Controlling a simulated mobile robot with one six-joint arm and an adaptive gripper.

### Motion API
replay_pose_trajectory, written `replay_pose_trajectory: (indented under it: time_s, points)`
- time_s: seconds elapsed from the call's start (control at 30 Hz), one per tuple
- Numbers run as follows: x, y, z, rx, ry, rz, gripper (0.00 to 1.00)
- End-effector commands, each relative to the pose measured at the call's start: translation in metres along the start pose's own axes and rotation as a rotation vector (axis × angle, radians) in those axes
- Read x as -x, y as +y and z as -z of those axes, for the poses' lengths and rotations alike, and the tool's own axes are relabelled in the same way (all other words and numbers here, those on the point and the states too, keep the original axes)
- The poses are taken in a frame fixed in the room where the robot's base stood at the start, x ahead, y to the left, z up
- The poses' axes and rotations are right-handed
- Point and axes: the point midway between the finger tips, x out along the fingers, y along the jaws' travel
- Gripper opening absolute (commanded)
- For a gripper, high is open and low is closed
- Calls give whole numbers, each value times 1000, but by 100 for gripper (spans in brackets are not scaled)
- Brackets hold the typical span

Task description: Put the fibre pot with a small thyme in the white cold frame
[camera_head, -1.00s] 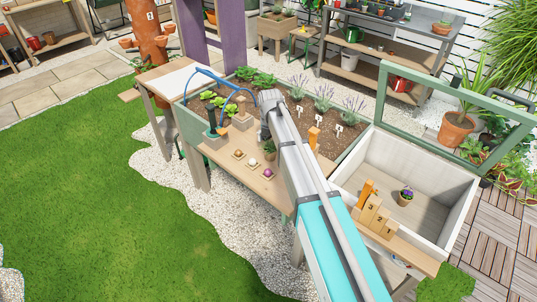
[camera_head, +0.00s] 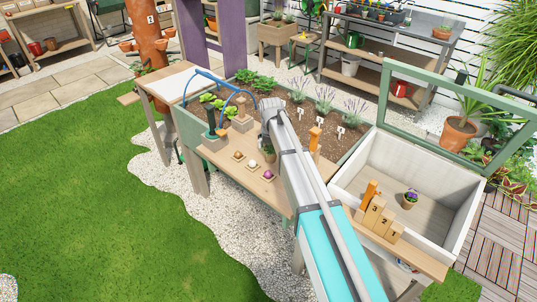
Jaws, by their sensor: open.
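The white cold frame (camera_head: 449,241) stands at the right with its green-framed lid (camera_head: 452,150) raised. A small pot with purple flowers (camera_head: 410,199) stands inside it. A small pot with a green plant (camera_head: 269,154) stands on the wooden ledge of the raised bed, partly hidden by my arm; it may be the fibre pot with thyme, but the pot's material is too small to tell. My gripper (camera_head: 268,128) is at the arm's far end, just above and behind this plant, mostly hidden by my own wrist. It is open, with nothing visibly held.
Numbered wooden blocks (camera_head: 375,214) stand on the cold frame's front ledge. The frame's floor has free room.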

Motion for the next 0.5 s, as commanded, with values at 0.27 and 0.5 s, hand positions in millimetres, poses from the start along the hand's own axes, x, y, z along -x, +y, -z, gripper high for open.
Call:
replay_pose_trajectory:
  time_s: [0.27, 0.5]
  points:
    - [0, 0, 0, 0, 0, 0, 87]
    - [0, 0, 0, -1, 0, 0, 42]
